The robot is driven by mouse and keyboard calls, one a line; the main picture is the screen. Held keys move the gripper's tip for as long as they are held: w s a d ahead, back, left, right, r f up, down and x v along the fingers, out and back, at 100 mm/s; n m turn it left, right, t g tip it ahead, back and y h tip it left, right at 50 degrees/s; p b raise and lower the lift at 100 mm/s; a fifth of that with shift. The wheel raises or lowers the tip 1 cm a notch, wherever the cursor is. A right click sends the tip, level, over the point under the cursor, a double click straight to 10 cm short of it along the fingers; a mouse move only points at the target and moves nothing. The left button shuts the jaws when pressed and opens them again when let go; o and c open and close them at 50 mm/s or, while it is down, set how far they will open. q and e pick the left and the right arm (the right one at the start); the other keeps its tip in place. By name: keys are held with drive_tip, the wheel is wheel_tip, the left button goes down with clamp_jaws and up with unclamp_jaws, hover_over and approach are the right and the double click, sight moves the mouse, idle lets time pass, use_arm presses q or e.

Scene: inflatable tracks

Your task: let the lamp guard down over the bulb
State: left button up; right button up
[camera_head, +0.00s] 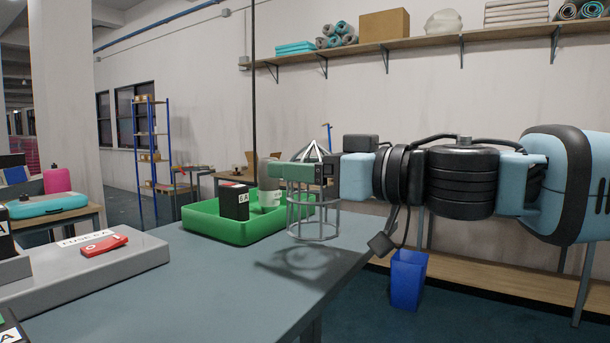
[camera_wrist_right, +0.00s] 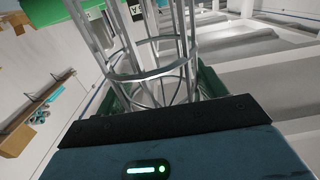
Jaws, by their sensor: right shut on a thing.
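The lamp guard (camera_head: 314,230) is a grey wire cage with ring hoops, roughly upright, with wires meeting in a point above. My right gripper (camera_head: 303,173) is shut on its upper part from the right, its green fingers across the cage. The lower hoop hangs above the right part of the table, with a shadow beneath. In the right wrist view, the guard's wires and hoops (camera_wrist_right: 150,74) fill the upper middle, just beyond the gripper. I cannot make out a bulb in either view. My left gripper is not in view.
A green tray (camera_head: 222,231) on the table (camera_head: 235,285) holds a black box (camera_head: 234,202) and a white mug (camera_head: 270,198), close left of the guard. A grey fuse block (camera_head: 90,270) with a red piece (camera_head: 103,245) stands at the left. The table's middle is clear.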

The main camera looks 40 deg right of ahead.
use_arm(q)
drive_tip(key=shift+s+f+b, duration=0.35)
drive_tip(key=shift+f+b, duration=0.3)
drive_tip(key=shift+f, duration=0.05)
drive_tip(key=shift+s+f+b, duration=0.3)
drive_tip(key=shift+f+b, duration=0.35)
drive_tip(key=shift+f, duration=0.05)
use_arm(e)
drive_tip(key=s+a+r, duration=0.1)
drive_tip(key=s+a, duration=0.4)
drive_tip(key=s, duration=0.7)
drive_tip(key=shift+s+a+r, duration=0.15)
drive_tip(key=shift+s+a, duration=0.05)
drive_tip(key=shift+s, duration=0.2)
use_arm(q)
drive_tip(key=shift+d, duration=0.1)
